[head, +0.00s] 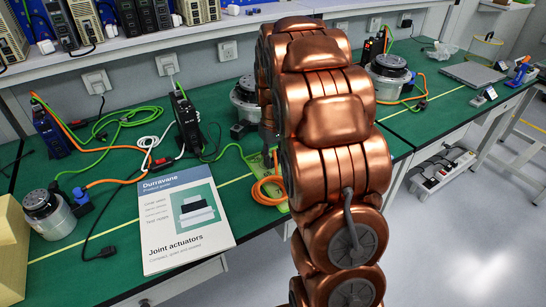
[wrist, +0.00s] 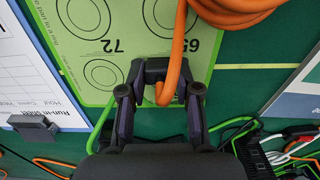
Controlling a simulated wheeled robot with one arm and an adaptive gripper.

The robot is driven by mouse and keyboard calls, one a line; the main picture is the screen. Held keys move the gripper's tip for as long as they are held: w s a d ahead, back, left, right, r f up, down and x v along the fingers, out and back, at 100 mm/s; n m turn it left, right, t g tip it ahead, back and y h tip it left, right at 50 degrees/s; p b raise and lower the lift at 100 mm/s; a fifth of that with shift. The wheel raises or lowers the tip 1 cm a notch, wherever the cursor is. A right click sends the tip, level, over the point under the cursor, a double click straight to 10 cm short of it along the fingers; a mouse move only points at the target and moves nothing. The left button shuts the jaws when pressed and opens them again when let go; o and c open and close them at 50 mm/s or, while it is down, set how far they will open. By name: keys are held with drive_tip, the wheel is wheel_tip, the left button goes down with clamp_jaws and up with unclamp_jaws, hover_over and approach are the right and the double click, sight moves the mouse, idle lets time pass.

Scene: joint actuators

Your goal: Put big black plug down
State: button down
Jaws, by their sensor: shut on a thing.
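In the wrist view my gripper (wrist: 160,92) is shut on a big black plug (wrist: 153,70), with an orange cable (wrist: 180,50) running up from it. The plug is between the two fingertips, above a light green sheet (wrist: 122,22) printed with circles and numbers. I cannot tell whether the plug touches the sheet. In the head view my copper arm hides my gripper and the plug. The coiled orange cable (head: 267,191) and an edge of the green sheet show beside the arm there.
A Durravane booklet (head: 187,222) lies on the green bench top. A clipboard (wrist: 36,130) lies left of the sheet. Another actuator (head: 390,75) stands behind the arm.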

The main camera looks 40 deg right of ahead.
sight(273, 160)
drive_tip(key=shift+f, duration=0.1)
drive_tip(key=c, duration=0.8)
unclamp_jaws()
wheel_tip(273, 160, up, 12)
drive_tip(key=shift+r, duration=0.15)
drive_tip(key=shift+s+a, duration=0.1)
